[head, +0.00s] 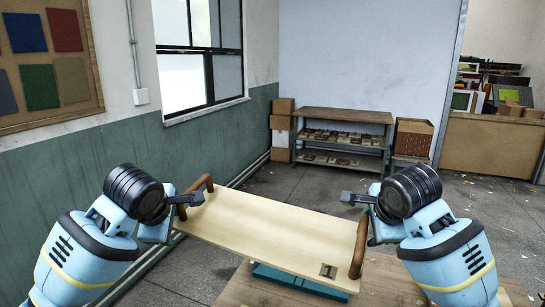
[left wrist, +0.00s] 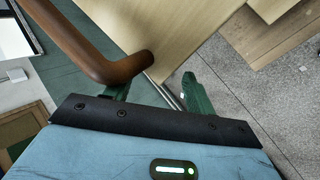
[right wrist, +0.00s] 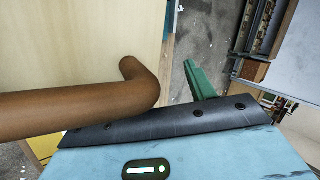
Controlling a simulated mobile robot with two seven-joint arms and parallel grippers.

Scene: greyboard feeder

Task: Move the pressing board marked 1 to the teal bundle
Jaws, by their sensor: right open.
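The pale wooden pressing board (head: 270,232) has a dark 1 plate (head: 328,271) near its right end and a brown handle at each end. It slopes down to the right in the head view, over the teal bundle (head: 300,282), which it partly hides; I cannot tell if they touch. My left gripper (head: 190,199) is by the left handle (left wrist: 85,45); its green fingers are apart with no handle between them. My right gripper (head: 352,198) is open near the right handle (head: 359,247). In the right wrist view, that handle (right wrist: 70,108) covers one finger.
The wooden table (head: 235,290) is under the bundle. A shelf rack (head: 345,117) with several flat items stands at the back wall, between cardboard boxes (head: 283,130) and a brown carton (head: 412,138). Grey floor (head: 300,187) lies open behind the board.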

